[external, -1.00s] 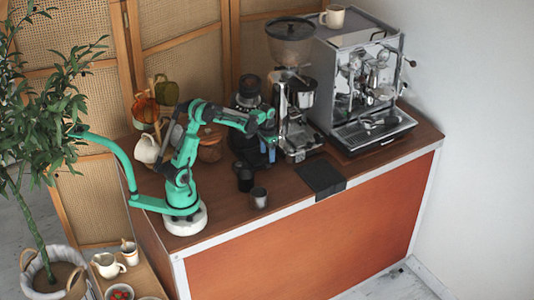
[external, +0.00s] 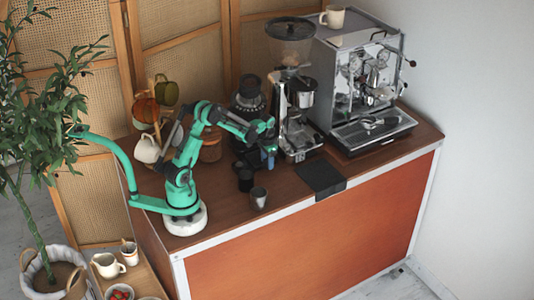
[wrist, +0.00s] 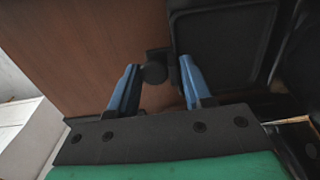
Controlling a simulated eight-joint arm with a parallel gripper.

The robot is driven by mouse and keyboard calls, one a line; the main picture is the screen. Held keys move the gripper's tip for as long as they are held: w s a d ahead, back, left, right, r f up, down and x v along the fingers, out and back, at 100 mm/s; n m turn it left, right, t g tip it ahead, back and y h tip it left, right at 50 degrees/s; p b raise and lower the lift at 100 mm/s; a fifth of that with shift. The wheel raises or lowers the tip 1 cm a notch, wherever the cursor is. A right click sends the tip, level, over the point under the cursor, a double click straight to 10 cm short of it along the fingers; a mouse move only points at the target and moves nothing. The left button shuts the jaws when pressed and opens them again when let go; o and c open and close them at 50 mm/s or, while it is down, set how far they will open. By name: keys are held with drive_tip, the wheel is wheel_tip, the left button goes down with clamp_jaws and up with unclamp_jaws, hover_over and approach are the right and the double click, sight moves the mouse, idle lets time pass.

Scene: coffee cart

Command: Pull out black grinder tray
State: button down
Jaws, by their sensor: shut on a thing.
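In the wrist view my gripper (wrist: 158,64) has its two blue fingers on either side of a small dark knob (wrist: 155,73), shut on this part of the black grinder tray (wrist: 222,42). The tray is a flat black piece with a raised rim at the upper right. The tray is too small and hidden there to make out clearly.
A silver grinder (external: 299,110) and an espresso machine (external: 357,85) stand to the right. A dark cup (external: 245,180) and a metal cup (external: 259,198) stand near my gripper. A black mat (external: 320,178) lies at the counter's front edge.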

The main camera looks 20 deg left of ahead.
drive_tip(key=s+d, duration=0.5)
drive_tip(key=shift+s+d, duration=0.15)
drive_tip(key=shift+d, duration=0.05)
drive_tip(key=c, duration=0.5)
unclamp_jaws()
drive_tip(key=shift+c, duration=0.2)
wheel_tip(320, 180, up, 6)
drive_tip(key=shift+f, duration=0.15)
drive_tip(key=shift+a, duration=0.1)
